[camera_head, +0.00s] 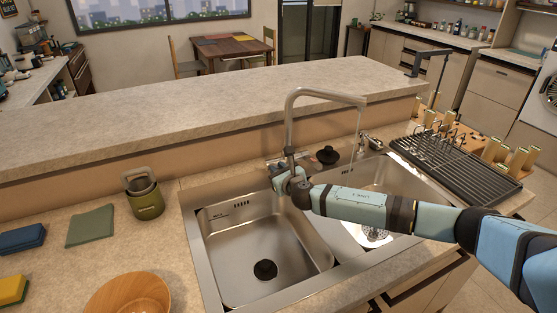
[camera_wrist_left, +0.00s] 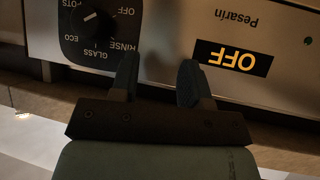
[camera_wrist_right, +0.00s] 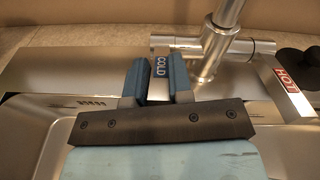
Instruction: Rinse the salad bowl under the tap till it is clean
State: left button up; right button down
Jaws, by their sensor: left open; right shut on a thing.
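The tap (camera_head: 290,115) stands behind the double sink with its spout over the right basin (camera_head: 405,185). A thin clear stream seems to fall from the spout. My right gripper (camera_head: 285,180) is shut on the tap's COLD handle (camera_wrist_right: 159,80), its two fingers on either side of it. A wooden bowl (camera_head: 128,295), likely the salad bowl, stands on the counter at the lower left, cut off by the picture edge. A pale dish with dark marks (camera_head: 372,237) lies in the right basin, partly hidden by my right arm. My left gripper (camera_wrist_left: 160,80) is open and empty, before an appliance panel.
The left basin (camera_head: 255,250) holds only a dark drain plug. A drying rack (camera_head: 460,165) stands right of the sink. The panel (camera_wrist_left: 270,30) reads OFF.

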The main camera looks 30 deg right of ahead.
jog(key=shift+r+p, duration=0.45)
jog(key=shift+f+p, duration=0.2)
jog(key=shift+p, duration=0.15)
jog(key=c, duration=1.2)
grip_release()
jog(key=shift+o, duration=0.8)
jog(key=shift+f, duration=0.1)
pick_arm(q)
notch_tip(320, 180, up, 2)
jog(key=shift+r, duration=0.2)
jog(key=shift+s+f, duration=0.1)
jog(key=shift+f, duration=0.15)
pick_arm(e)
jog(key=s+r, duration=0.2)
jog(key=s, duration=1.1)
jog(key=shift+s+a+r, duration=0.15)
jog(key=shift+s+r, duration=0.1)
jog(key=shift+r, duration=0.15)
pick_arm(q)
jog(key=shift+r, duration=0.1)
